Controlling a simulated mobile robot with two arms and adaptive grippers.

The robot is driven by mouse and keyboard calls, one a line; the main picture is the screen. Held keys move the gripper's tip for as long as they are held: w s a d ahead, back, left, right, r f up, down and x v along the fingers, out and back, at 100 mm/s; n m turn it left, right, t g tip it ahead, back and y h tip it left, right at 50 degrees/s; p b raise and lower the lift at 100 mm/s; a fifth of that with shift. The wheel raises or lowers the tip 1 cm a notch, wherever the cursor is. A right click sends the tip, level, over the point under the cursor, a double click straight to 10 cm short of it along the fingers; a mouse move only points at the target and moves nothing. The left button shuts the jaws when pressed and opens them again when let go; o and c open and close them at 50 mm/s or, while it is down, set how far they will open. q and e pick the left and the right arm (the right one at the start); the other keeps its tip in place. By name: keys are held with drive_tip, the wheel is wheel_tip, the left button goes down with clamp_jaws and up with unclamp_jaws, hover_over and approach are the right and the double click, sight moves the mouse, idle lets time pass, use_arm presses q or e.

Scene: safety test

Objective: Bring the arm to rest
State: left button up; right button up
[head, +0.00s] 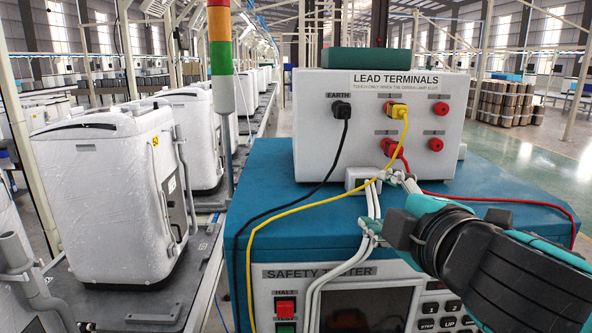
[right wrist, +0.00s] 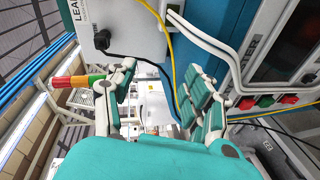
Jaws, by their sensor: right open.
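My right gripper (head: 382,207) comes in from the right in the head view, in front of the white lead terminals box (head: 318,140). Its two fingers are spread apart with nothing between them; the right wrist view also shows them open (right wrist: 160,92). In the head view the fingers overlap the white cables, and I cannot tell if they touch them. A black plug (head: 341,109) sits in the earth socket. A yellow plug (head: 397,110) and a red plug (head: 391,147) sit in other sockets. My left gripper is not in view.
The box stands on the blue safety tester (head: 262,180), which has a red button (head: 285,307) and a green button (head: 285,328). Yellow, black, red and white cables cross it. Open floor (head: 535,165) lies right.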

wheel_tip(320, 180, down, 14)
drive_tip(key=w+a+m+g+y, duration=0.1)
drive_tip(key=a+m+g, duration=0.1)
drive_tip(key=m+g, duration=0.15)
drive_tip(key=s+d+f+m+g, duration=0.1)
drive_tip(key=s+d+f+m, duration=0.1)
drive_tip(key=f, duration=0.6)
drive_tip(key=s+d+f+m+g+h, duration=0.1)
drive_tip(key=s+f+m, duration=0.3)
drive_tip(key=f, duration=0.5)
drive_tip(key=s+d+f+m+g, duration=0.3)
drive_tip(key=s+f, duration=0.2)
drive_tip(key=f, duration=0.4)
drive_tip(key=shift+h, duration=0.3)
drive_tip(key=s+d+f+m+g+h, duration=0.25)
drive_tip(key=s+d+f+g, duration=0.2)
drive_tip(key=s+f, duration=0.6)
wheel_tip(320, 180, down, 24)
drive_tip(key=s, duration=0.2)
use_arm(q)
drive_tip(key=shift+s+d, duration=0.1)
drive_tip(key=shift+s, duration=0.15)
use_arm(e)
drive_tip(key=s+d+f+g, duration=0.1)
drive_tip(key=s+d+f, duration=0.2)
drive_tip(key=s+f, duration=1.3)
drive_tip(key=shift+s+f+g+y, duration=0.2)
drive_tip(key=shift+s+g+y, duration=0.15)
drive_tip(key=shift+s, duration=0.15)
